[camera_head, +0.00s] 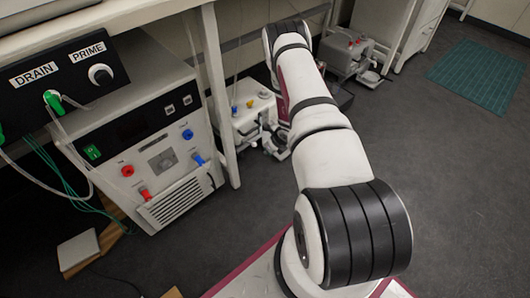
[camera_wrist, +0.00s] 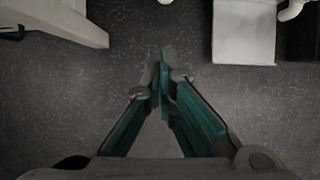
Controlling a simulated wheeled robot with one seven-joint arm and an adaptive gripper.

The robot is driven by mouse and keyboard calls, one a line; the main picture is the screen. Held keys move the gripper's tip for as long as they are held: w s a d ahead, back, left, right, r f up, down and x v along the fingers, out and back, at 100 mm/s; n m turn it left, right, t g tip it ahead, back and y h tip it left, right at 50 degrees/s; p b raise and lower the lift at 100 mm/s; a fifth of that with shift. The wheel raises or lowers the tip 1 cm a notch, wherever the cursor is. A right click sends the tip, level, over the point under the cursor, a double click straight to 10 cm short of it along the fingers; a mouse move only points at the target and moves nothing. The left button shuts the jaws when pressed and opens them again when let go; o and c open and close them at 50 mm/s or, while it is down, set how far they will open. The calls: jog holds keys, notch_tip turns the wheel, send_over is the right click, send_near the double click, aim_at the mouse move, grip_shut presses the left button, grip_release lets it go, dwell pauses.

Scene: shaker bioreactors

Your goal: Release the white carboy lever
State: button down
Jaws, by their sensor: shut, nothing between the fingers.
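My gripper (camera_wrist: 163,68) shows in the wrist view with its teal fingers shut together and nothing between them, above the dark floor. I cannot make out a white carboy lever for certain in either view. A white unit with blue and yellow caps (camera_head: 250,112) stands on the floor under the bench, left of my arm, with small white and grey parts at its front. A similar grey-white unit with a red part (camera_head: 345,52) stands farther back.
A large white machine (camera_head: 165,120) with red and blue connectors stands at the left, below a black DRAIN and PRIME panel (camera_head: 65,75). A bench leg (camera_head: 220,100) stands beside it. A green mat (camera_head: 485,75) lies on open floor at the right.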

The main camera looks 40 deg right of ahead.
jog(key=v, duration=0.2)
jog(key=shift+r+p, duration=0.25)
jog(key=shift+p, duration=0.05)
jog(key=shift+s, duration=0.1)
dwell(0.3)
